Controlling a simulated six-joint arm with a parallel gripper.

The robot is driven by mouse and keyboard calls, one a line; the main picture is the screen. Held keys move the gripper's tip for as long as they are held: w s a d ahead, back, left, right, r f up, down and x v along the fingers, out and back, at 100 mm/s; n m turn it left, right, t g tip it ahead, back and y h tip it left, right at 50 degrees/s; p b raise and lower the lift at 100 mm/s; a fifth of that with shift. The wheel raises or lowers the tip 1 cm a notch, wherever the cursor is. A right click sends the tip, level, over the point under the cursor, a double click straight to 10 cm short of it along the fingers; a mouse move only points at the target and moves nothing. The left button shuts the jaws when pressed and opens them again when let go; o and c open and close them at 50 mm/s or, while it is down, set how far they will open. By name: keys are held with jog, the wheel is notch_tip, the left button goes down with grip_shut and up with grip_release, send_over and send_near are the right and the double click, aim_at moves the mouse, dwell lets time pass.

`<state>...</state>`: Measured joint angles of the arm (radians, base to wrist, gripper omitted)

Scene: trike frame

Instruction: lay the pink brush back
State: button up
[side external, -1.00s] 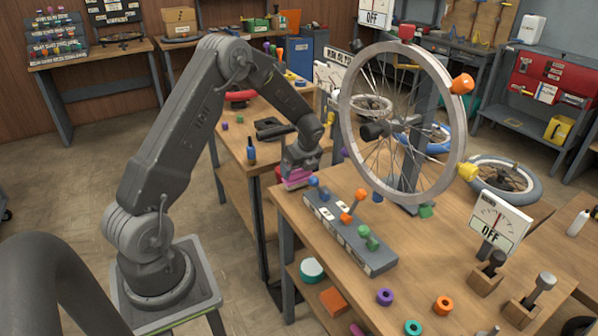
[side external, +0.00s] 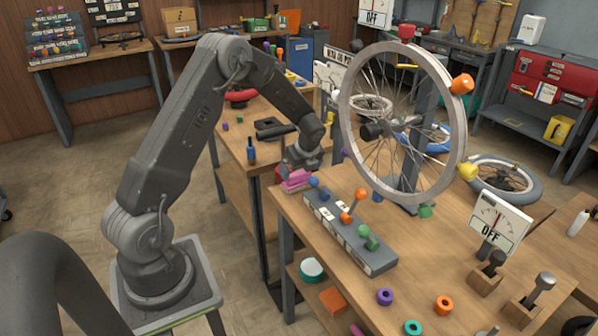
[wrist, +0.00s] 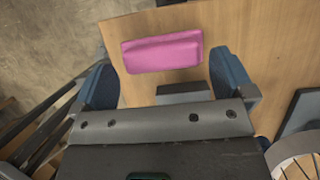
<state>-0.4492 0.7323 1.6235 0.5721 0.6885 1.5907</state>
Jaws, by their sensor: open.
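The pink brush (side external: 296,181) lies at the far left corner of the front wooden table, beside the grey block with coloured knobs. In the wrist view the pink brush (wrist: 162,52) rests flat on the wood, close to the table's edge. My gripper (side external: 301,166) is just above and behind it in the side view. In the wrist view my gripper (wrist: 164,78) has its two blue fingers wide apart, one toward each end of the brush, and neither seems to touch it. The brush's underside is hidden.
The grey block (side external: 350,234) with orange and green knobs stands close to the right of the brush. The spoked wheel (side external: 402,125) on its stand rises behind it. Purple, orange and teal rings (side external: 444,305) lie at the table's front. The table's left edge is near the brush.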

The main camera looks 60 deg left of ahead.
jog(key=s+d+r+n+t, duration=0.1)
jog(key=s+d+r+n, duration=0.1)
jog(key=d+r, duration=0.55)
jog(key=s+d+r+n+t, duration=0.1)
jog(key=s+d+r+n, duration=0.2)
jog(key=r, duration=0.7)
jog(key=s+d+r+n+t+h, duration=0.1)
jog(key=s+d+r+n+h, duration=0.1)
jog(key=s+d+n, duration=0.4)
jog(key=s+d+r+n+t+h, duration=0.2)
jog(key=s+d+r+n, duration=0.2)
jog(key=s+d+n, duration=0.3)
jog(key=shift+s+d+t+h, duration=0.3)
jog(key=shift+s+d, duration=1.9)
jog(key=shift+s, duration=0.4)
jog(key=shift+r, duration=0.1)
